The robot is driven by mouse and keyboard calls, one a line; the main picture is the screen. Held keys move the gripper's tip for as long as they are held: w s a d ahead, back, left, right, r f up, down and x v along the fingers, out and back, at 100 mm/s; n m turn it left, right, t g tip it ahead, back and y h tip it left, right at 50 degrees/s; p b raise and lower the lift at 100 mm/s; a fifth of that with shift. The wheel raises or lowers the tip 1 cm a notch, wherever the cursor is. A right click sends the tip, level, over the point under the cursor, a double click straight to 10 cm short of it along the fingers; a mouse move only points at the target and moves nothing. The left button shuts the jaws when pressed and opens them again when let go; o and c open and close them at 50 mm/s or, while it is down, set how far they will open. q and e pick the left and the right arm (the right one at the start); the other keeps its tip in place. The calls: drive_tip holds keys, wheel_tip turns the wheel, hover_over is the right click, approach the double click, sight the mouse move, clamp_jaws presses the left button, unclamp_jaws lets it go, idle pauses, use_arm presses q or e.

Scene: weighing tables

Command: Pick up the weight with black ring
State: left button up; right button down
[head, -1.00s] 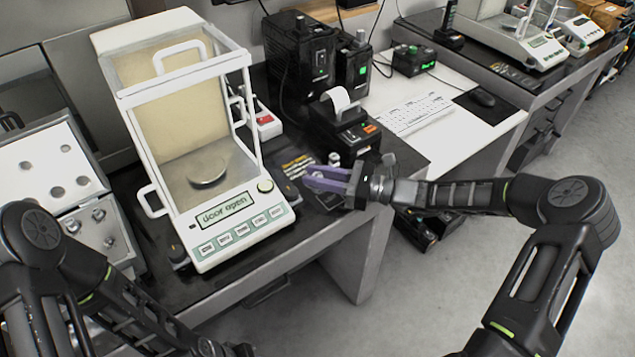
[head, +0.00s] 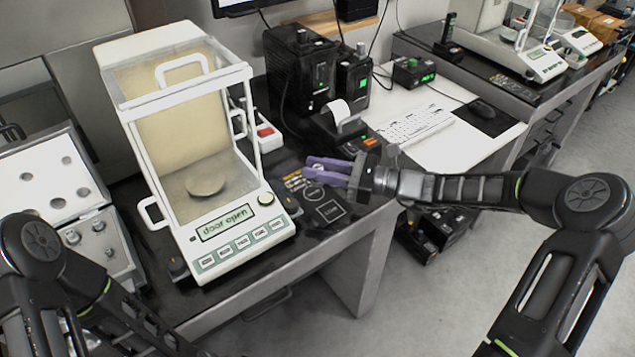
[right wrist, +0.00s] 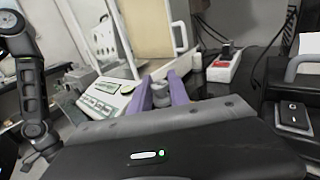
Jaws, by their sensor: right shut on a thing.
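My right gripper (head: 327,171), with purple fingers, is shut at the front right of the balance, above the dark table top. In the right wrist view, the fingers (right wrist: 163,92) close around a small grey metal piece that looks like a weight (right wrist: 161,93). It is mostly hidden in the head view, and I cannot make out a black ring on it. Several metal weights stand in the white weight box (head: 60,188) at the left edge. My left arm comes in at the lower left, with its gripper out of view.
The balance (head: 248,232) shows "door open" and its round pan (head: 205,187) is bare. A label printer (head: 340,130), black devices (head: 300,70) and a red-switch power strip (head: 266,132) stand behind my right gripper. A keyboard (head: 415,122) lies at right.

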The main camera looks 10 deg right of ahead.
sight(317, 167)
drive_tip(key=shift+r, duration=1.85)
